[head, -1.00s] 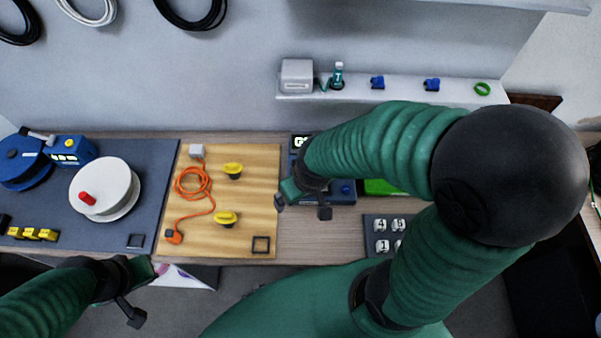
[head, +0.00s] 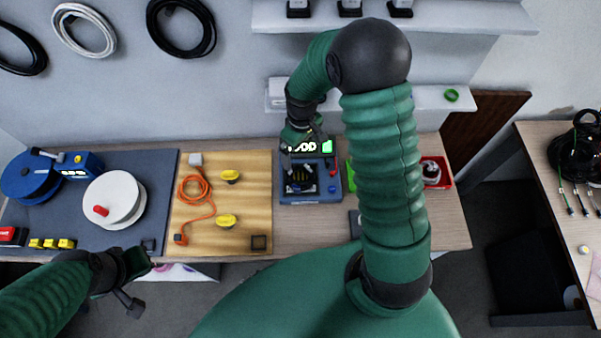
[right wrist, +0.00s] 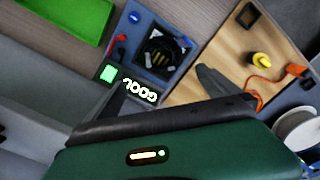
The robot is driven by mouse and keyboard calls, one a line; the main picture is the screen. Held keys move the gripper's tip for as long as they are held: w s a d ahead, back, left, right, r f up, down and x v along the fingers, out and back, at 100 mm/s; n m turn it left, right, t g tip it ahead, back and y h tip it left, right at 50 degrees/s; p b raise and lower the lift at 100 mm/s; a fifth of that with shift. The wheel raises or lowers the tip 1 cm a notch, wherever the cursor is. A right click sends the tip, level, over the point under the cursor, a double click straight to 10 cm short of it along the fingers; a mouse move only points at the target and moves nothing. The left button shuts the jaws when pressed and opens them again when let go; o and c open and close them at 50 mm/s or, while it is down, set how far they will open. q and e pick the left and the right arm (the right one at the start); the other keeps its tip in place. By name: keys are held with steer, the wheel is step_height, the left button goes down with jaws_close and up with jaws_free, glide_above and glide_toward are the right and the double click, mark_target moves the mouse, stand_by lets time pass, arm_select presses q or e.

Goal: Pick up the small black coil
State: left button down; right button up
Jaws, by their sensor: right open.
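A small black coil (head: 298,182) with yellowish marks lies in the recess of a blue tester (head: 330,187) on the table. The coil also shows in the right wrist view (right wrist: 158,56), inside the tester's dark square recess. My right gripper (head: 305,148) is open and empty. It hangs over the tester's display end, just behind the coil in the head view, apart from it. In the right wrist view its dark fingers (right wrist: 170,92) reach toward the tester. My left gripper (head: 134,284) is open and empty near the table's front left edge.
A wooden board (head: 250,205) with an orange cord (head: 193,190) and yellow knobs lies left of the tester. A green tray (right wrist: 68,15) and a red bin (head: 440,178) are to the right. A wall shelf (head: 425,97) is behind. Large black coils (head: 182,25) hang above.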

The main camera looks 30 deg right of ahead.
steer(key=f+p, duration=0.1)
steer(key=f, duration=0.3)
steer(key=f+p, duration=0.1)
steer(key=f, duration=0.3)
steer(key=f+p, duration=0.2)
steer(key=f, duration=0.3)
steer(key=shift+s+a+f, duration=0.1)
steer(key=shift+a, duration=0.2)
steer(key=shift+d+f, duration=0.15)
steer(key=shift+f, duration=0.2)
steer(key=shift+r, duration=0.1)
steer(key=c, duration=1.5)
